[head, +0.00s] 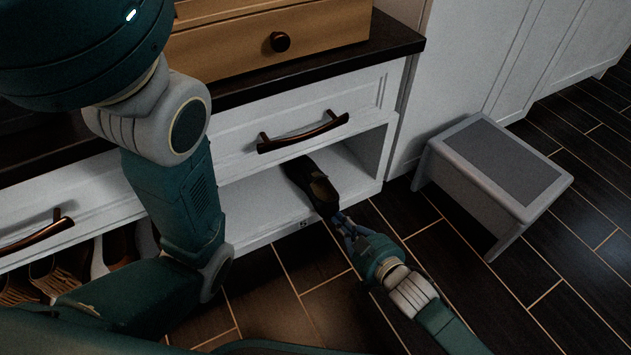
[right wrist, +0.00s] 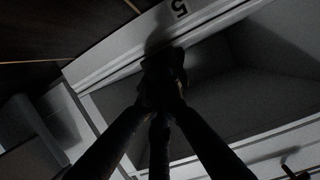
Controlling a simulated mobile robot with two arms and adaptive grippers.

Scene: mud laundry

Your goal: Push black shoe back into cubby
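The black shoe (head: 314,186) lies in the open cubby (head: 258,205) under a white drawer. Its near end is at the cubby's front edge, by my right gripper. My right gripper (head: 344,224) is low in front of the cubby, its fingertips at or very near that end of the shoe; I cannot tell if they touch. In the right wrist view the fingers (right wrist: 160,108) come together at the dark shoe (right wrist: 163,72) and look shut, with nothing clearly between them. That view is very dark. My left gripper is out of view; my left arm covers part of the cabinet.
A drawer with a dark handle (head: 303,133) is just above the cubby. A grey step stool (head: 500,178) stands to the right on the dark floor. More shoes and baskets (head: 62,272) sit in cubbies at the lower left. The cubby beside the shoe looks empty.

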